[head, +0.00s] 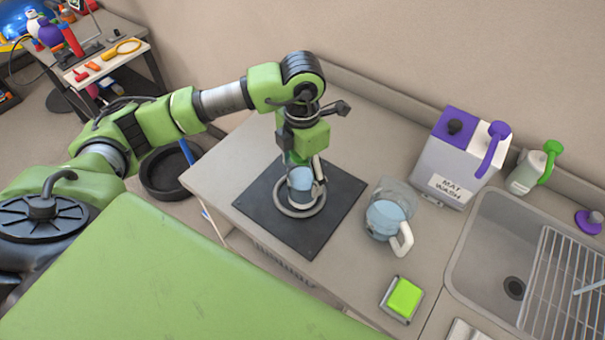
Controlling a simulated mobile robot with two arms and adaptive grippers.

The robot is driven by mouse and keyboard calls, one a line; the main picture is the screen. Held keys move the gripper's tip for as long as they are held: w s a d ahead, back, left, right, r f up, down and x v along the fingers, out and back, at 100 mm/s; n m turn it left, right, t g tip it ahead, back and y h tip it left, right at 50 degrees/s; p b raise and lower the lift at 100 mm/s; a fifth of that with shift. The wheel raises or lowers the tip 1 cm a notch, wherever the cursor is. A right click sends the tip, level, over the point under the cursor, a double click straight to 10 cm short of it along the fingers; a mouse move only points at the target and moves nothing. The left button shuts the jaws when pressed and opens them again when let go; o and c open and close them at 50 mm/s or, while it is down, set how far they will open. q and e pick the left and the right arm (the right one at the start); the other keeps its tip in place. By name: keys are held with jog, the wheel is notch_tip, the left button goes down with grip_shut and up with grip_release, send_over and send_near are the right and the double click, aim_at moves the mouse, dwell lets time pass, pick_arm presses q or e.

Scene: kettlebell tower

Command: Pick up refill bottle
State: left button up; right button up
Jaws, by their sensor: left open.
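A clear bottle with pale blue liquid (299,184), likely the refill bottle, stands on a dark square mat (262,206) on the counter. A grey ring shows around its lower part. My left gripper (306,170) reaches down over it from above and is open. The gripper hides the bottle's top. I cannot tell whether the fingers touch the bottle. My right gripper is not in view.
A clear jug of blue liquid (383,216) with a white handle stands right of the mat.

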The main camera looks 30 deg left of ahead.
pick_arm(q)
jog(key=c, duration=1.5)
jog(key=shift+r+b, duration=0.75)
jog(key=shift+b, duration=0.05)
jog(key=shift+w+r+b, duration=0.1)
jog(key=shift+r+b, duration=0.4)
jog(key=shift+r, duration=0.1)
jog(key=s+d+r+b, duration=0.3)
jog(key=s+d+r, duration=0.4)
jog(key=s+r, duration=0.3)
jog(key=shift+s+r, duration=0.2)
jog(key=shift+s, duration=1)
